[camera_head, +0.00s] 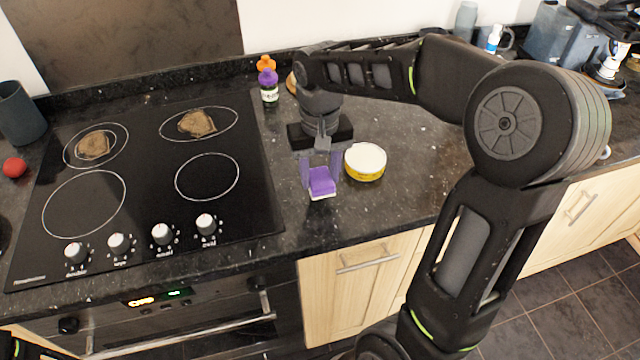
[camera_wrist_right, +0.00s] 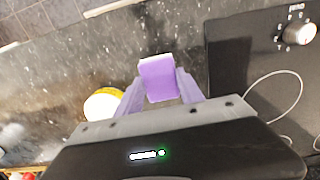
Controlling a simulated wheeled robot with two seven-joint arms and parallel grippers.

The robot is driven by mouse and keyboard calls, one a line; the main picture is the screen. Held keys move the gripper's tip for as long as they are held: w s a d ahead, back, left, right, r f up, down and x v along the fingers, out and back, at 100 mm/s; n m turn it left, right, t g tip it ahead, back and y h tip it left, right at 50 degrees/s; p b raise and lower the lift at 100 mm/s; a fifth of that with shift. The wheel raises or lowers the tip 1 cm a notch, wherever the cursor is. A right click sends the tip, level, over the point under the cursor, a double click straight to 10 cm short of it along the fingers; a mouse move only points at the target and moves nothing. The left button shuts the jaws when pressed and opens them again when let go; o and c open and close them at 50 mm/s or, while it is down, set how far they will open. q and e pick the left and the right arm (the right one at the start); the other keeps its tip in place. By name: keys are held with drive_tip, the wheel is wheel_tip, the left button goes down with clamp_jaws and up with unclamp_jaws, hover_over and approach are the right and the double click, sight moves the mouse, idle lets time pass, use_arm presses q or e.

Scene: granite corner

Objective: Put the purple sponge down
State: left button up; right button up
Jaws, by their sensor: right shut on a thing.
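The purple sponge (camera_head: 321,182) has a pale layer on its lower side and is at the counter to the right of the stove. My right gripper (camera_head: 321,172) is shut on it, with one purple finger on each side. In the right wrist view the sponge (camera_wrist_right: 158,80) sits between the fingertips (camera_wrist_right: 158,90), over the dark counter (camera_wrist_right: 60,70). I cannot tell whether the sponge touches the counter. My left gripper does not show; only a dark bit of my body is at the bottom left corner.
A yellow tub with a white top (camera_head: 365,162) stands close to the right of the sponge. The black stove (camera_head: 150,180) with stained rings and knobs is to the left. A purple bottle with an orange cap (camera_head: 268,84) stands behind. A red ball (camera_head: 14,167) lies far left.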

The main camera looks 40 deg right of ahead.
sight(320, 178)
drive_tip(key=shift+f, duration=1.8)
drive_tip(key=shift+f, duration=0.1)
drive_tip(key=shift+f, duration=0.15)
drive_tip(key=o, duration=1.2)
drive_tip(key=shift+r, duration=0.2)
wheel_tip(320, 178, up, 12)
drive_tip(key=shift+r, duration=0.1)
